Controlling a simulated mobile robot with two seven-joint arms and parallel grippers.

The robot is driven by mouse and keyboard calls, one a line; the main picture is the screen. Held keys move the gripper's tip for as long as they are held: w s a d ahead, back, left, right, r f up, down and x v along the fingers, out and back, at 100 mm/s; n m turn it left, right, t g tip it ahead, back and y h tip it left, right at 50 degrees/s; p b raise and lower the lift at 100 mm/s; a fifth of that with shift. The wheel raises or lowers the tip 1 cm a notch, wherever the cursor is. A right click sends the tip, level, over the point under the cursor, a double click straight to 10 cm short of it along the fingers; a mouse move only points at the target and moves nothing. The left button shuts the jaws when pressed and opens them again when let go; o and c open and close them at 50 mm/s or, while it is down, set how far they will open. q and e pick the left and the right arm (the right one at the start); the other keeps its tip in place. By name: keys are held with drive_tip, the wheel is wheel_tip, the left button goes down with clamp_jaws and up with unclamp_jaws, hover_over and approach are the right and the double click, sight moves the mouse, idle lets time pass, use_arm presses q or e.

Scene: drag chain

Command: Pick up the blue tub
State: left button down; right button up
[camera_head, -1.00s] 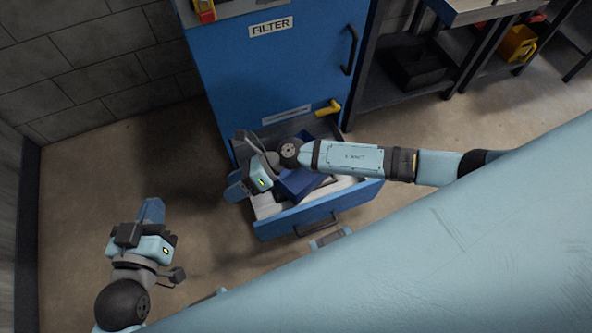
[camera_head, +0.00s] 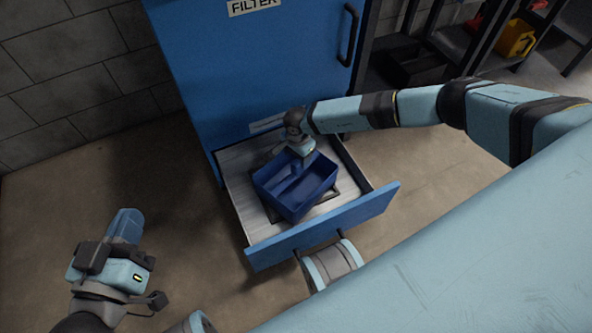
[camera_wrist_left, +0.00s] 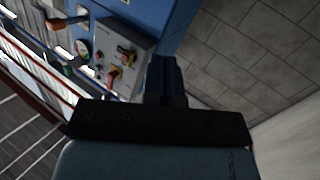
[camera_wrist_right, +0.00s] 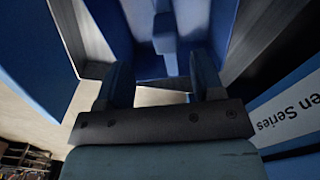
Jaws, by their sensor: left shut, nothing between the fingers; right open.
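The blue tub (camera_head: 312,200) sits inside the pulled-out drawer, turned at an angle to the drawer's sides. My right gripper (camera_head: 297,166) reaches down at the tub's back edge in the head view. In the right wrist view its two fingers (camera_wrist_right: 161,78) are spread apart, with blue surfaces of the tub (camera_wrist_right: 190,22) just beyond them. I cannot tell whether the fingers touch the tub. My left gripper (camera_head: 125,224) is shut and empty, out to the left over the floor and away from the tub.
The open blue drawer (camera_head: 330,228) juts from the blue cabinet (camera_head: 250,70) labelled FILTER. Its walls surround the tub, with light drawer floor showing around it. A dark shelf rack with a yellow bin (camera_head: 515,38) stands at the back right. Floor left of the drawer is clear.

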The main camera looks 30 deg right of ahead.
sight(296, 163)
drive_tip(key=shift+f+b, duration=0.35)
drive_tip(key=shift+f, duration=0.6)
drive_tip(key=f+b, duration=0.1)
drive_tip(key=f, duration=0.1)
drive_tip(key=f+b, duration=0.1)
drive_tip(key=shift+w+a+f+b, duration=0.1)
drive_tip(key=shift+w+f+b, duration=0.2)
drive_tip(key=shift+w+f, duration=0.05)
drive_tip(key=shift+f, duration=0.4)
use_arm(q)
drive_tip(key=shift+w+a+r+m+t+h, duration=0.15)
drive_tip(key=shift+w+a+m+t, duration=0.15)
drive_tip(key=shift+w+m, duration=0.25)
drive_tip(key=shift+w+a+m+t+h, duration=0.2)
drive_tip(key=shift+w+a+m, duration=0.15)
drive_tip(key=shift+m, duration=0.3)
use_arm(e)
drive_tip(key=shift+r, duration=0.1)
drive_tip(key=shift+c, duration=0.3)
clamp_jaws()
